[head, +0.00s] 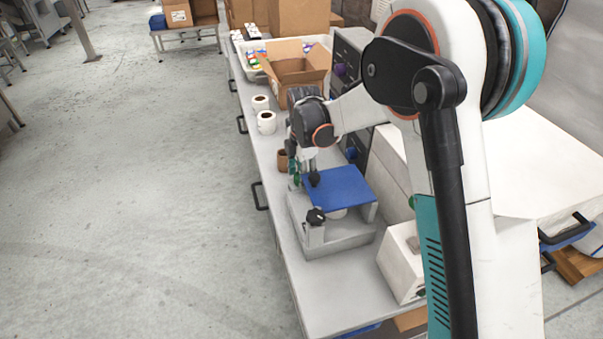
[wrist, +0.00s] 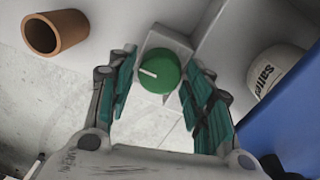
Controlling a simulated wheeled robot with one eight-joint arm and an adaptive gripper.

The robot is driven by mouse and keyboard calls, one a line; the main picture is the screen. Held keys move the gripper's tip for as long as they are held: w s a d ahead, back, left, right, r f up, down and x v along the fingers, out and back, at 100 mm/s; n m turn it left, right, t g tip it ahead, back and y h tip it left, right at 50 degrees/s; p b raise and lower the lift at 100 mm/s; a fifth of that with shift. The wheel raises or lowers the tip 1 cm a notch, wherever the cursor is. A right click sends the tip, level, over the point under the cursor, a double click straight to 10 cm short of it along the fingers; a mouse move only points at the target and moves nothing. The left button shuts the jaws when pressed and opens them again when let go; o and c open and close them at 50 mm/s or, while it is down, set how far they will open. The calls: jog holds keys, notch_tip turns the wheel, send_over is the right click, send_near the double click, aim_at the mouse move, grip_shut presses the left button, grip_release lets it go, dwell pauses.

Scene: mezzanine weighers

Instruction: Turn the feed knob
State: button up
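A round green knob (wrist: 160,72) with a white pointer line sits on a pale grey block in the wrist view. The pointer reaches from the knob's middle toward its left edge. My gripper (wrist: 158,82) is open, with one teal finger on each side of the knob. I cannot tell whether the fingers touch it. In the head view my gripper (head: 299,177) points down at the left corner of a weigher with a blue plate (head: 342,186). The arm and fingers largely hide the green knob there.
A black knob (head: 316,216) is on the weigher's near side. A brown cup (head: 282,160) stands just beyond my gripper; it also shows in the wrist view (wrist: 58,33). White rolls (head: 266,122), an open carton (head: 298,75) and a dark panel (head: 342,70) are farther back. A white box (head: 401,264) stands nearer.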

jog(key=c, duration=0.7)
jog(key=shift+o, duration=0.2)
